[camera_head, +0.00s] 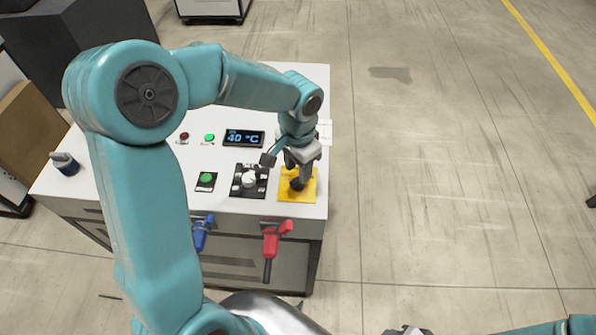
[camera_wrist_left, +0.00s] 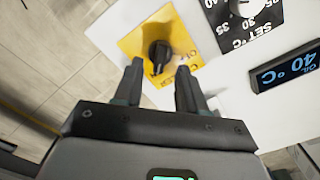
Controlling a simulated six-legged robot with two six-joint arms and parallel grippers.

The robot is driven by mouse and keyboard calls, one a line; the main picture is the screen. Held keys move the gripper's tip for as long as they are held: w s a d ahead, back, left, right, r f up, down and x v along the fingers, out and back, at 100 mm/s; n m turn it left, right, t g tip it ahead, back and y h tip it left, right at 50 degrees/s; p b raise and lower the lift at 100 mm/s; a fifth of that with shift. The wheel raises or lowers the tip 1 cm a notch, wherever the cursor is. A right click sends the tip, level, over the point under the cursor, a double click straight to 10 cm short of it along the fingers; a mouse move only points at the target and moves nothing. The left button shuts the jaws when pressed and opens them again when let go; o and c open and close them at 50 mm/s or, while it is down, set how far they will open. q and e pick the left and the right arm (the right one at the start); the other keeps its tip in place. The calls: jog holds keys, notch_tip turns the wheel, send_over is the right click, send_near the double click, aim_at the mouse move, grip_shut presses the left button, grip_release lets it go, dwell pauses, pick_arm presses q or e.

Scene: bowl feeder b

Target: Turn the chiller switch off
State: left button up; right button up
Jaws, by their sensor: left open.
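The chiller switch looks to be the black rotary knob (camera_wrist_left: 158,52) on a yellow plate (camera_wrist_left: 183,38); in the head view the plate (camera_head: 309,193) lies at the right front of the white cabinet top. My left gripper (camera_wrist_left: 160,70) is open and empty. It points down at the knob, with its fingertips just short of it in the wrist view and one to each side. In the head view the gripper partly hides the knob. Of my right arm, only a grey part and a teal link show at the bottom right edge; its jaws cannot be made out.
Left of the plate are a white SET °C dial (camera_head: 249,179) on a black plate, a green button (camera_head: 206,178) and a display (camera_head: 244,139) reading 40 °C. A blue valve handle (camera_head: 201,232) and a red one (camera_head: 273,240) stick out in front.

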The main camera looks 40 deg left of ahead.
aim_at(297, 179)
pick_arm(q)
notch_tip(297, 179, down, 3)
jog(key=shift+s+r, duration=0.1)
jog(key=shift+s, duration=0.05)
jog(key=shift+w+a+f, duration=0.1)
jog(key=shift+w+f, duration=0.1)
jog(key=shift+f, duration=0.05)
jog(key=shift+s+r, duration=0.1)
jog(key=shift+s+d, duration=0.1)
jog(key=shift+d, duration=0.1)
jog(key=shift+c, duration=0.9)
jog(key=c, duration=0.5)
jog(key=shift+a, duration=0.15)
grip_shut()
